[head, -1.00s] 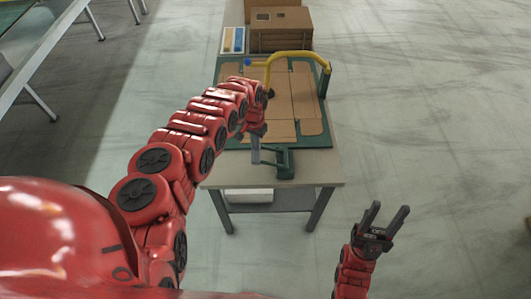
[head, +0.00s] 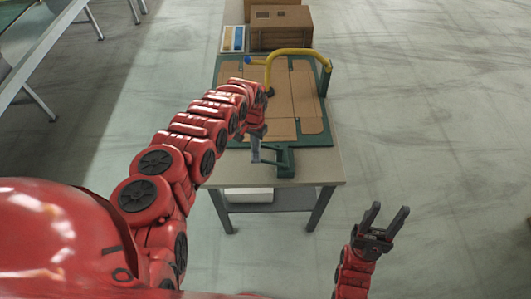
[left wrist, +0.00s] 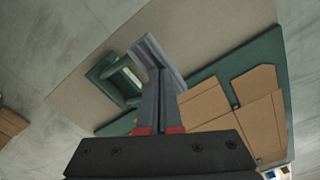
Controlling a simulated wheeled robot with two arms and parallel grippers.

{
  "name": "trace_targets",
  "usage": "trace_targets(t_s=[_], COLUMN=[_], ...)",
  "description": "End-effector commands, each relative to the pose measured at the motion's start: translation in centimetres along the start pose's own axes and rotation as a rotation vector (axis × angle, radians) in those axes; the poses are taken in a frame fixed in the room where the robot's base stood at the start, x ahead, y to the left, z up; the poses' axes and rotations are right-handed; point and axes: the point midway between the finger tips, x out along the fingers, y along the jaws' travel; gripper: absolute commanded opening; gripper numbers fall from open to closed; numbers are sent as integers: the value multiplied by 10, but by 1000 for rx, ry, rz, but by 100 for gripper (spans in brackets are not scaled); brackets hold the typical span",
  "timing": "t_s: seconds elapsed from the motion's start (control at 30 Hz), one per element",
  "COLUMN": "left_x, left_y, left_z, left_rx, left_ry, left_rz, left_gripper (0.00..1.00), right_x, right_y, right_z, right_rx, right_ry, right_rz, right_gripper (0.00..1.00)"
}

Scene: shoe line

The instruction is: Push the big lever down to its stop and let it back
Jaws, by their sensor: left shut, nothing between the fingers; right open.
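A green bracket (head: 286,162) stands at the front edge of the table with a grey flat piece beside it on the left. In the left wrist view the bracket (left wrist: 115,80) and the angled grey piece (left wrist: 152,52) lie just past my fingertips. A bent yellow bar (head: 303,53) with a blue end rises from the right of the green board. I cannot tell which is the big lever. My left gripper (left wrist: 160,75) is shut and empty, its tips at or over the grey piece; contact is unclear. My right gripper (head: 388,219) is open and empty, right of the table.
Flat cardboard (head: 282,128) lies on the green board (head: 322,139) on the table (head: 325,170). A cardboard box (head: 280,30) and a small tray (head: 233,39) stand behind. My left arm covers the board's left part. The floor on the right is clear.

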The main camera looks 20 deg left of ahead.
Motion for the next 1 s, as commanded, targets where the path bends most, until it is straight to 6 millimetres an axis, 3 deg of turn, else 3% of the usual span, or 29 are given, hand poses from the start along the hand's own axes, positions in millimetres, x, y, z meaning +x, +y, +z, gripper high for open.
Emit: trace_targets(t_s=[1.0], left_x=[55], left_y=[2], left_z=[1], left_rx=[2], left_ry=[-2], left_rz=[3], left_gripper=[0], right_x=[-45], right_y=[-2], right_z=[8], right_rx=[0], right_ry=[0], right_rz=[0], right_gripper=[50])
